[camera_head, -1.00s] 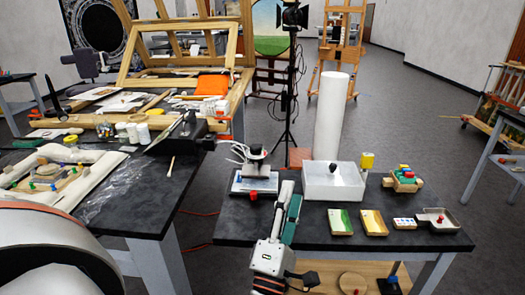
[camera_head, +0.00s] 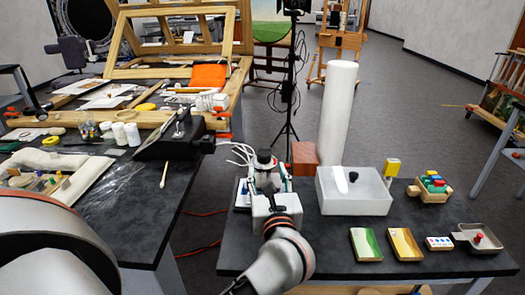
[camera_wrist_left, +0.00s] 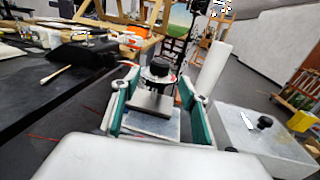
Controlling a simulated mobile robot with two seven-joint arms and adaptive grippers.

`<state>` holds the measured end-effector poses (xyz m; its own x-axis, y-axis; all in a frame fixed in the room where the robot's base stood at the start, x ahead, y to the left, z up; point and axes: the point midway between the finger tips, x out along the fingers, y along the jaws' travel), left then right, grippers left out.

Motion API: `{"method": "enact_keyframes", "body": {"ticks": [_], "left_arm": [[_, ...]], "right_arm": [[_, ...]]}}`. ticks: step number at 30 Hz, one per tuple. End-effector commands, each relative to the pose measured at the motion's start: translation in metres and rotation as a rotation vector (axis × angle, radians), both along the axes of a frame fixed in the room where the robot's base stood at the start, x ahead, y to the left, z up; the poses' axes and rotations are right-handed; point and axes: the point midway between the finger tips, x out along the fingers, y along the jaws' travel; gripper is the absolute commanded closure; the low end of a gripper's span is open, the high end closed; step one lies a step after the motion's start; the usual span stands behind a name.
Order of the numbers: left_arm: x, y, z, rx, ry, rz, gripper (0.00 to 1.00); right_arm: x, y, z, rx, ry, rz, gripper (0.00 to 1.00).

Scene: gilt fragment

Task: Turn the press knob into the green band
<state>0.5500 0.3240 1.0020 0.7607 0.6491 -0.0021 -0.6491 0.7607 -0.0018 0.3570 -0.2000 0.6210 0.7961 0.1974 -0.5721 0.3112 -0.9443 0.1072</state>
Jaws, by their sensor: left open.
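The press knob (camera_head: 264,156) is a black round knob on top of a small press on the dark table; it also shows in the left wrist view (camera_wrist_left: 158,68). The press has a grey metal block (camera_wrist_left: 150,104) above a pale base (camera_wrist_left: 152,124). A green band cannot be made out on it; a small red mark shows beside the knob. My left gripper (camera_wrist_left: 158,84) is open, its green-padded fingers on either side of the press as seen from the wrist; contact cannot be told. In the head view its body hides much of the press. My right gripper is not in view.
A white box with a black knob (camera_head: 354,190) stands right of the press, with a white cylinder (camera_head: 338,112) behind. A reddish block (camera_head: 304,158) is close by. A cluttered table (camera_head: 115,215) is to the left.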

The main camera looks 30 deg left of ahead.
Motion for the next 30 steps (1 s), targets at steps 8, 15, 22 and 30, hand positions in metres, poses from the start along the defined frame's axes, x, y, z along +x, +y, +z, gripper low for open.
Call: {"method": "enact_keyframes", "body": {"ticks": [8, 15, 22, 30], "left_arm": [[0.025, 0.022, 0.002, 0.005, -0.001, 0.002, 0.56], [0.05, 0.043, 0.0, 0.005, 0.0, 0.001, 0.56], [0.059, 0.051, 0.0, 0.002, 0.001, 0.001, 0.56], [0.059, 0.051, 0.0, 0.002, 0.001, 0.001, 0.71]], "right_arm": [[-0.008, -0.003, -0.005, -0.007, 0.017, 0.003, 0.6], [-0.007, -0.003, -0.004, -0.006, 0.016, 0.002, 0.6], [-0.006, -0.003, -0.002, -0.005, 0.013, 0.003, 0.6], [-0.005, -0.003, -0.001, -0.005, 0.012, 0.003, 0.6]]}}
